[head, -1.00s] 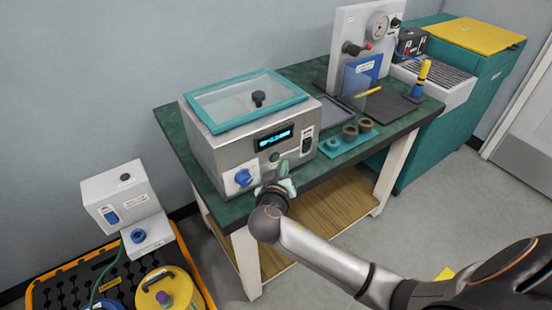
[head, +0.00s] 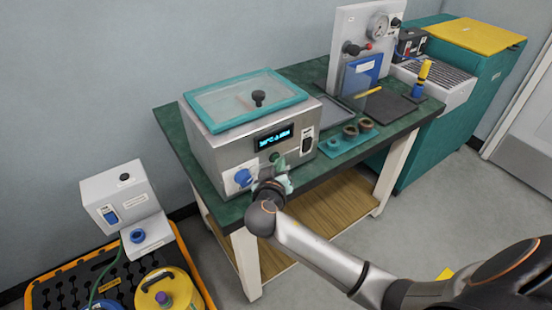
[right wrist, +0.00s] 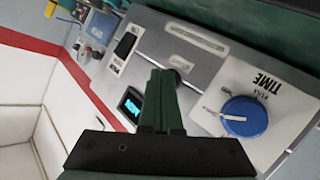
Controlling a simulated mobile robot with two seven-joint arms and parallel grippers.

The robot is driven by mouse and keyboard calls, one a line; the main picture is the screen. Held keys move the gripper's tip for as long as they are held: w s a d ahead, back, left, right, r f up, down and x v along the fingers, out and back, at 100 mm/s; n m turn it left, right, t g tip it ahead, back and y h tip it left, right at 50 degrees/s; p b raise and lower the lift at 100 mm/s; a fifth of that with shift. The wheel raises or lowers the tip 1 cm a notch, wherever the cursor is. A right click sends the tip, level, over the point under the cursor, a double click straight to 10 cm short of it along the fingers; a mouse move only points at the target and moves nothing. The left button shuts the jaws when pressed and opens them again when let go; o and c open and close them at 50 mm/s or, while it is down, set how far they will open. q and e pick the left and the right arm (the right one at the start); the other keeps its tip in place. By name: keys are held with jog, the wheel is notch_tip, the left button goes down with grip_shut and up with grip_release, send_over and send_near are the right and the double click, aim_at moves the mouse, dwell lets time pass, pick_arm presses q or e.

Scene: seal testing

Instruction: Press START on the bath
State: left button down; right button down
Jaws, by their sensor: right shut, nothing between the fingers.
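The bath (head: 215,155) is a grey metal box with a teal-framed clear lid, on the green bench. Its front has a lit blue display (head: 273,138), a green button (head: 275,157), a blue TIME knob (head: 243,177) and a black switch (head: 306,144). My right gripper (head: 279,167) is shut and empty, just below the green button. In the right wrist view its fingers (right wrist: 160,72) point at the panel between the display (right wrist: 131,104) and the blue knob (right wrist: 245,117). My left gripper is out of view.
A teal tray with brown rings (head: 349,133) and a gauge panel (head: 356,35) stand right of the bath on the bench (head: 175,122). A white box with a blue switch (head: 120,195) and a yellow canister (head: 160,290) are at lower left.

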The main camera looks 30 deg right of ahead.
jog(key=shift+w, duration=0.15)
dwell(0.5)
jog(key=shift+s, duration=0.8)
jog(key=s, duration=0.1)
jog(key=s+p, duration=0.1)
jog(key=s, duration=0.1)
jog(key=s+p, duration=0.1)
jog(key=s, duration=0.1)
jog(key=shift+d, duration=0.25)
dwell(0.5)
